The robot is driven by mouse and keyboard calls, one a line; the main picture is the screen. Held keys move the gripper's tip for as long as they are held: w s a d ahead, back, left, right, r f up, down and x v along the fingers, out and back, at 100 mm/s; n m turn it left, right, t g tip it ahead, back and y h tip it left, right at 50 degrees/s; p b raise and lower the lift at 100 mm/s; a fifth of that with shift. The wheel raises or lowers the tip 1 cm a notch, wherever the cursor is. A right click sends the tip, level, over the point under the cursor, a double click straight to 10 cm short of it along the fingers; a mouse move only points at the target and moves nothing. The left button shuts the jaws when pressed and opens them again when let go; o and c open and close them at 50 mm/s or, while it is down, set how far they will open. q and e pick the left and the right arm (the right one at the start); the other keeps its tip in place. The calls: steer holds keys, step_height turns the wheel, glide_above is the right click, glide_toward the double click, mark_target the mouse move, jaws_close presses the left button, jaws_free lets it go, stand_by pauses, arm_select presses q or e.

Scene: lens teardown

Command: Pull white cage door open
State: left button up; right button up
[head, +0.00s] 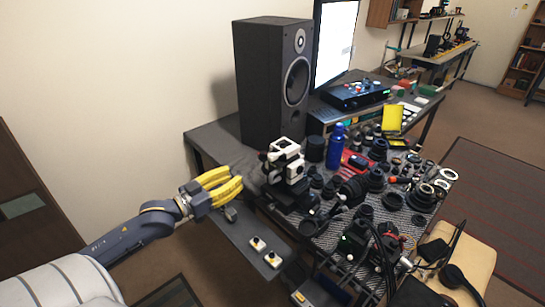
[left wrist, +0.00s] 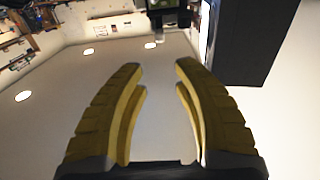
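A small white and black device (head: 285,160) stands on the near left part of the cluttered table in the head view. Its white parts look like the white cage. I cannot make out its door at this size. My left gripper (head: 234,178) has yellow fingers and is just left of the device, apart from it. In the left wrist view the same gripper (left wrist: 160,68) is open, with nothing between its fingers. A dark thing shows at the top of that view, but I cannot tell what it is. My right gripper is not in view.
A tall black speaker (head: 271,80) stands behind the device; it also shows in the left wrist view (left wrist: 240,40). A blue bottle (head: 335,147) and several lens parts crowd the table to the right. A panel with white buttons (head: 264,253) is below the gripper. Bare wall is behind my left arm.

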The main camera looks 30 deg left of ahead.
mark_target(269, 158)
arm_select(q)
steer(key=x, duration=1.6)
steer(key=shift+w, duration=0.25)
steer(key=shift+c, duration=0.3)
jaws_close()
